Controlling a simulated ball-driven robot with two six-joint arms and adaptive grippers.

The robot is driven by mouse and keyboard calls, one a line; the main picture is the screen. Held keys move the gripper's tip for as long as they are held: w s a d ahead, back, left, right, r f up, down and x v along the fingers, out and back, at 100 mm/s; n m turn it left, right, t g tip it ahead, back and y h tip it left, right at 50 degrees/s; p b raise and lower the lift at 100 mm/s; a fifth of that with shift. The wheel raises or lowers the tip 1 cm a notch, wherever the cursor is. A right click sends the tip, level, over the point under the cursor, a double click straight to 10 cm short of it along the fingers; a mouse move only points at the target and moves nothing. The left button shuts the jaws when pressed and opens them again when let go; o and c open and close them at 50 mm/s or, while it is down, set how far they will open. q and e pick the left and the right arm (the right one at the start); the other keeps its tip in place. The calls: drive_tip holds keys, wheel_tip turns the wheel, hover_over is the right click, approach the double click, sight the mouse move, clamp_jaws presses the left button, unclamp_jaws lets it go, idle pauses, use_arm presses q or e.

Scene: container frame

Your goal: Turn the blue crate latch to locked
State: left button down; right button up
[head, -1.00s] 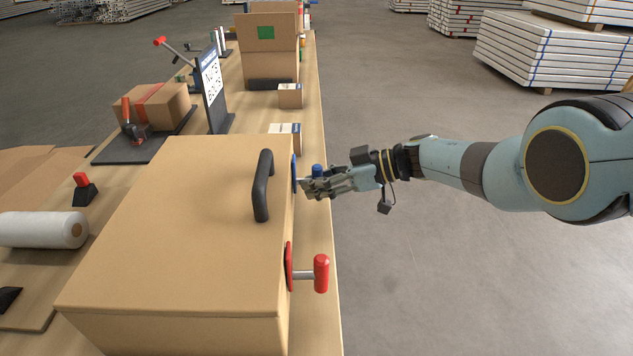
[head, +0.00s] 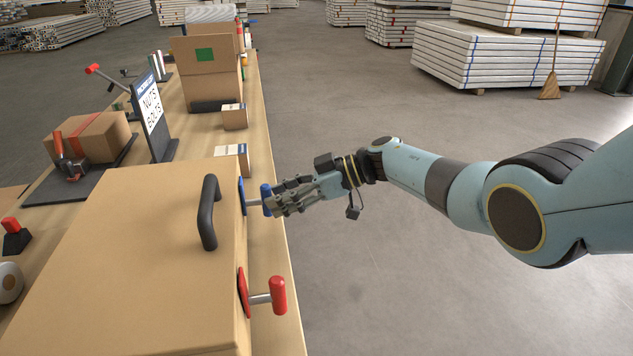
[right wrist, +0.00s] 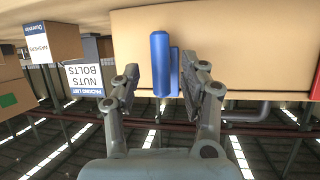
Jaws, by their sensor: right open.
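The wooden crate (head: 130,260) has a blue latch on its right side, with a blue plate (head: 241,196) and an upright blue handle (head: 266,199) on a grey stem. The same blue handle also shows in the right wrist view (right wrist: 160,62). My right gripper (head: 276,202) is just right of the handle in the head view. In the right wrist view my right gripper (right wrist: 161,84) is open, with the handle between its spread fingers and a gap on both sides. My left gripper is not in view.
A red latch handle (head: 278,295) sticks out from the crate nearer to me. A black grab handle (head: 208,213) stands on the lid. A small carton (head: 232,158) is behind the crate. The floor right of the bench is clear.

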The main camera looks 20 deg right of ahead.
drive_tip(key=v, duration=0.8)
drive_tip(key=shift+d, duration=0.25)
drive_tip(key=s+f+m+t+h+b, duration=0.2)
drive_tip(key=s+f+m+b, duration=0.15)
drive_tip(key=s+f, duration=0.65)
drive_tip(key=s+f+m+t+h+b, duration=0.2)
drive_tip(key=s+f+m, duration=0.3)
drive_tip(key=f, duration=0.8)
drive_tip(key=s+f+m+t+h+b, duration=0.1)
drive_tip(key=s+f+m+t+b, duration=0.15)
drive_tip(key=s+f, duration=0.8)
drive_tip(key=s+d+f+g+h, duration=0.2)
drive_tip(key=s+f, duration=0.4)
drive_tip(key=s, duration=0.4)
drive_tip(key=s+d+f+m+g+h+b, duration=0.1)
drive_tip(key=s+d+f+g+h, duration=0.2)
drive_tip(key=s, duration=0.7)
drive_tip(key=s+d+f+m+g+h+b, duration=0.1)
drive_tip(key=s+d+f+g+h, duration=0.1)
drive_tip(key=s+f+g, duration=0.3)
drive_tip(key=s+f+h, duration=0.1)
drive_tip(key=s+f, duration=0.3)
drive_tip(key=f, duration=0.1)
drive_tip(key=shift+s+d+g, duration=0.3)
drive_tip(key=shift+s+g, duration=0.05)
drive_tip(key=shift+s, duration=0.05)
